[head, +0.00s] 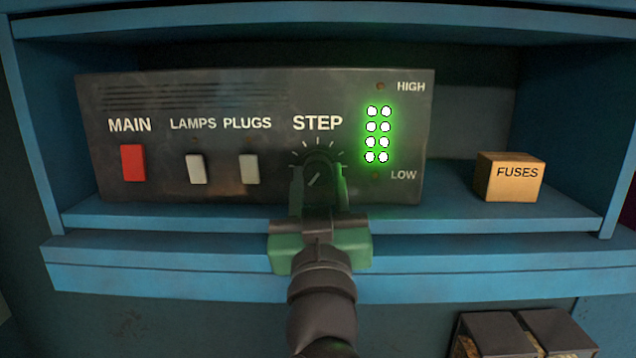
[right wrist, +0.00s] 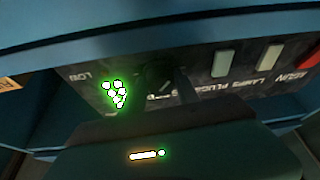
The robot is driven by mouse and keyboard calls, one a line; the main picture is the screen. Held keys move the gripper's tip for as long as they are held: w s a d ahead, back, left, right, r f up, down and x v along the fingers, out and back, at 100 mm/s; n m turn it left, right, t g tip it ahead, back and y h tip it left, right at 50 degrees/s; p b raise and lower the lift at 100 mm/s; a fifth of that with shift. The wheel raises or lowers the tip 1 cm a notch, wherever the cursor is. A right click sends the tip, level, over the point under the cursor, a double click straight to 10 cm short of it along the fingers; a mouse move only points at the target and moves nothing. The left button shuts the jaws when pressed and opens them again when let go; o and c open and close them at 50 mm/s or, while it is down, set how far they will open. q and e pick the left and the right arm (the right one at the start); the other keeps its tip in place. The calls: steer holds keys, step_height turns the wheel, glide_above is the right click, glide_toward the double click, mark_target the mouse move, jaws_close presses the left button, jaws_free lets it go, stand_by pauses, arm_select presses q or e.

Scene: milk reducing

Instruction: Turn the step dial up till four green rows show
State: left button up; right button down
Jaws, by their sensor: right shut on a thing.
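The black step dial (head: 318,164) sits under the word STEP on the dark control panel (head: 250,90). Its white pointer line lies slantwise, lower left to upper right. My right gripper (head: 317,192) comes up from below and is shut on the dial. The dial also shows in the right wrist view (right wrist: 158,74), where the gripper's dark body hides part of the panel. The green lights (head: 378,134) glow in several full rows of two, between HIGH and LOW. A small unlit dot sits near each of these words. My left gripper is not in view.
A red MAIN switch (head: 133,163) and pale LAMPS (head: 196,169) and PLUGS (head: 249,169) switches are left of the dial. A FUSES box (head: 508,178) stands on the blue shelf (head: 450,208) at right. The shelf is bare between panel and box.

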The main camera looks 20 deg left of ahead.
steer(key=n, duration=0.1)
steer(key=n+y, duration=0.1)
steer(key=n, duration=0.1)
steer(key=n+g+y, duration=0.1)
steer(key=shift+d+r, duration=0.25)
steer(key=shift+d+r+n+g+y, duration=0.1)
steer(key=shift+n+g+y, duration=0.5)
steer(key=shift+n, duration=1)
steer(key=shift+n+g+y, duration=0.5)
steer(key=shift+n+y, duration=0.1)
steer(key=shift+n, duration=1)
steer(key=c, duration=0.9)
jaws_free()
steer(key=shift+w, duration=0.15)
steer(key=shift+c, duration=0.2)
steer(key=shift+o, duration=0.2)
steer(key=shift+w+a+f, duration=0.15)
steer(key=shift+a+f, duration=0.05)
steer(key=shift+a, duration=0.05)
steer(key=shift+f, duration=0.1)
